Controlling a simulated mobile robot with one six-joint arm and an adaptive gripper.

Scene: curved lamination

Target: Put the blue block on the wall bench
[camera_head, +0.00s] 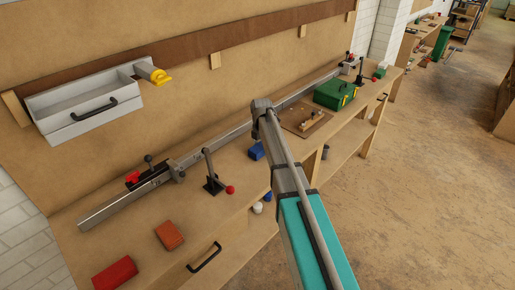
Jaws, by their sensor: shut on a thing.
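The blue block (257,151) shows just left of my arm's wrist, over the wall bench (130,235). My arm partly covers its right side. My gripper (264,141) is at the far end of the arm and mostly hidden by the wrist; it is shut on the blue block. Whether the block touches the bench top cannot be told from this view. The bench runs along the wall from the lower left to the upper right.
On the bench are a long metal rail (105,210), a lever with a red knob (213,180), a red block (115,273), an orange block (169,235) and a green case (335,93). A grey tray (85,105) hangs on the wall. Open floor lies to the right.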

